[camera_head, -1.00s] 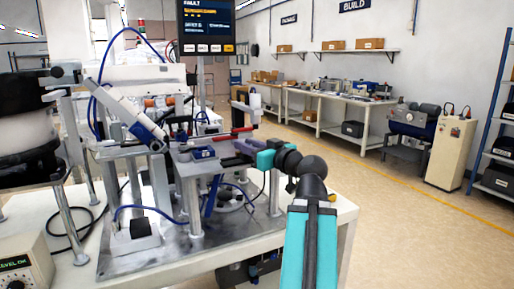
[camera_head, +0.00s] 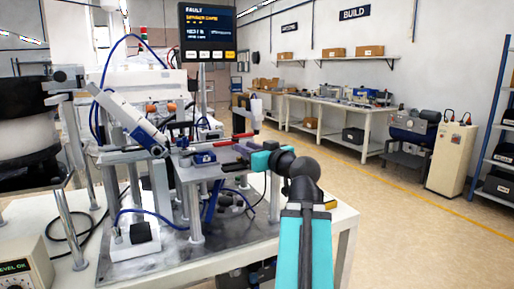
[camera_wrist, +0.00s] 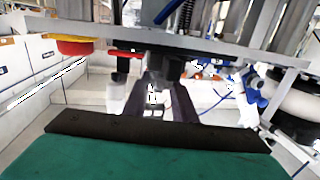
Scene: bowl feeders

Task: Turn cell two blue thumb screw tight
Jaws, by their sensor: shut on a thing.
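My gripper (camera_head: 238,152) reaches in from the right at the edge of the fixture's raised metal plate (camera_head: 192,172). In the wrist view its dark fingers (camera_wrist: 163,80) are shut around a small dark part (camera_wrist: 164,63) just under the plate's edge. This part sits where a thumb screw would be, but the fingers hide most of it and its blue colour cannot be made out. A blue block (camera_head: 204,158) sits on top of the plate, left of my gripper, with a red bar (camera_head: 232,137) behind it.
A monitor (camera_head: 208,30) showing a fault stands behind the fixture. A bowl feeder (camera_head: 28,125) is at left, with blue hoses around the fixture. In the wrist view a red and yellow knob (camera_wrist: 74,46) hangs left of the fingers.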

